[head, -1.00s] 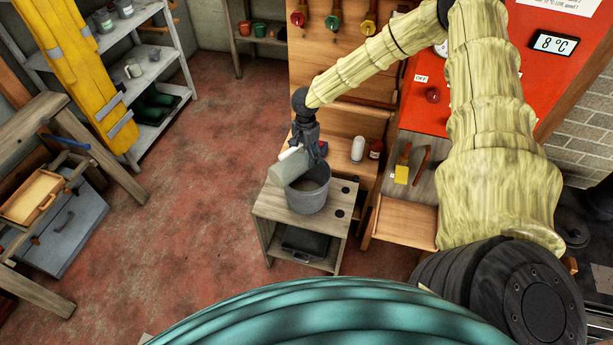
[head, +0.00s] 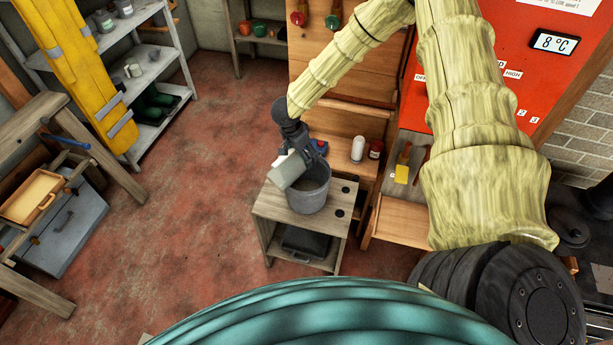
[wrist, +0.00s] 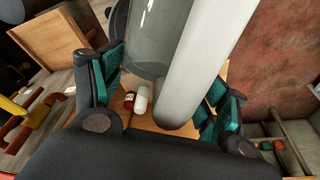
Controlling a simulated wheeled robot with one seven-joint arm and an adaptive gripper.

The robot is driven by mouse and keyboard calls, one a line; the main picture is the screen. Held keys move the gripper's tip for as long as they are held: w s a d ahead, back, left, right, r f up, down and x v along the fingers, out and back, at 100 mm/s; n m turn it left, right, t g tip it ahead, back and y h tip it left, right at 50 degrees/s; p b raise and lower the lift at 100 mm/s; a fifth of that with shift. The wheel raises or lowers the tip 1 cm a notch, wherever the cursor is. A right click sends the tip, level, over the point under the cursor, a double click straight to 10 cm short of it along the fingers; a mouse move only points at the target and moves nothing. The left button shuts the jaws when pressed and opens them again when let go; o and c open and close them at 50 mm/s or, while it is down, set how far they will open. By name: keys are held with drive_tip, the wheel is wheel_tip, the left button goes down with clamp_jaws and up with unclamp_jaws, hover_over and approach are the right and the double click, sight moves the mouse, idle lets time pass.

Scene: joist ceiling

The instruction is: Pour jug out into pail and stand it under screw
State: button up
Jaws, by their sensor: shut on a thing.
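The grey-green jug (head: 286,171) hangs steeply tilted at the upper left rim of the dark grey pail (head: 314,190). Its mouth end cannot be made out clearly, and no liquid shows. The pail stands upright on a small wooden stand (head: 268,204). My gripper (head: 303,150) is shut on the jug above and behind the pail. In the wrist view the jug's pale handle (wrist: 198,65) lies between the teal-padded fingers, its glassy grey body (wrist: 157,35) beside it. Part of the pail (wrist: 117,25) shows behind. I cannot make out the screw.
A white bottle (head: 358,149) and a dark red jar (head: 376,149) stand on the wooden bench behind the pail. A red panel (head: 480,75) with a display is at right. A dark case (head: 304,241) sits on the stand's lower shelf. Red floor (head: 190,210) to the left is clear.

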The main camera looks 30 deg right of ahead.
sight(296, 153)
drive_tip(key=shift+s+a+r+t+h+b, duration=0.1)
drive_tip(key=shift+a+r+t+h+b, duration=0.25)
drive_tip(key=shift+h, duration=0.55)
drive_tip(key=shift+a+r+t+h+b, duration=0.15)
drive_tip(key=shift+a+h+b, duration=0.3)
drive_tip(key=shift+h, duration=0.45)
drive_tip(key=shift+s+a+r+t+h+b, duration=0.1)
drive_tip(key=shift+a+r+h+b, duration=0.2)
drive_tip(key=shift+h, duration=0.35)
drive_tip(key=shift+a+r+t+h+b, duration=0.1)
drive_tip(key=shift+h+b, duration=0.25)
drive_tip(key=shift+h, duration=0.25)
drive_tip(key=shift+s+a+r+t+h+b, duration=0.15)
drive_tip(key=shift+h+b, duration=0.2)
drive_tip(key=shift+h, duration=0.3)
drive_tip(key=h+b, duration=0.1)
drive_tip(key=a+h+b, duration=0.1)
drive_tip(key=h, duration=0.1)
drive_tip(key=shift+r+t, duration=0.25)
drive_tip(key=shift+r, duration=0.15)
drive_tip(key=h+b, duration=0.1)
drive_tip(key=a+h+b, duration=0.1)
drive_tip(key=h+b, duration=0.1)
drive_tip(key=shift+s+r+t, duration=0.1)
drive_tip(key=shift+r+t, duration=0.2)
drive_tip(key=shift+r, duration=0.1)
drive_tip(key=shift+a+r+h, duration=0.1)
drive_tip(key=shift+r+h, duration=0.15)
drive_tip(key=shift+h, duration=0.15)
drive_tip(key=shift+r, duration=0.1)
